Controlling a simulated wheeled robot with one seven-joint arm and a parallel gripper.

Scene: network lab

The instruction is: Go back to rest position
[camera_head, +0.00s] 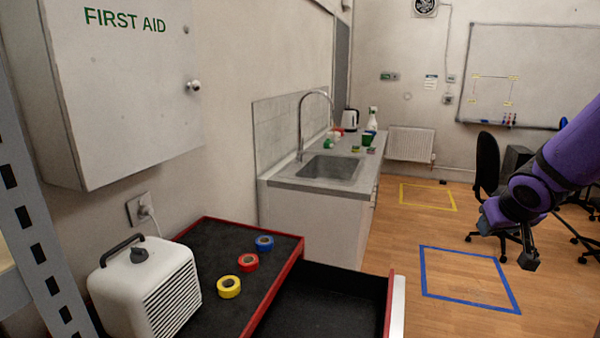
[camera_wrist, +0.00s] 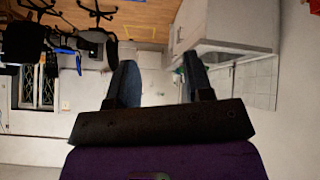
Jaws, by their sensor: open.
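My gripper (camera_head: 508,240) is at the right side of the head view, at the end of my purple arm. It is held out in the air over the wooden floor, clear of the furniture. In the wrist view, my gripper (camera_wrist: 160,84) shows two dark fingers spread apart with nothing between them. It is open and empty. The wrist view appears upside down, with the floor at the top.
A red-edged cabinet top (camera_head: 205,248) holds a white heater (camera_head: 147,287) and red, yellow and blue tape rolls. Its drawer (camera_head: 325,306) stands open. A sink counter (camera_head: 325,172) is beyond. An office chair (camera_head: 487,165) stands behind my arm. Floor inside the blue outline is clear.

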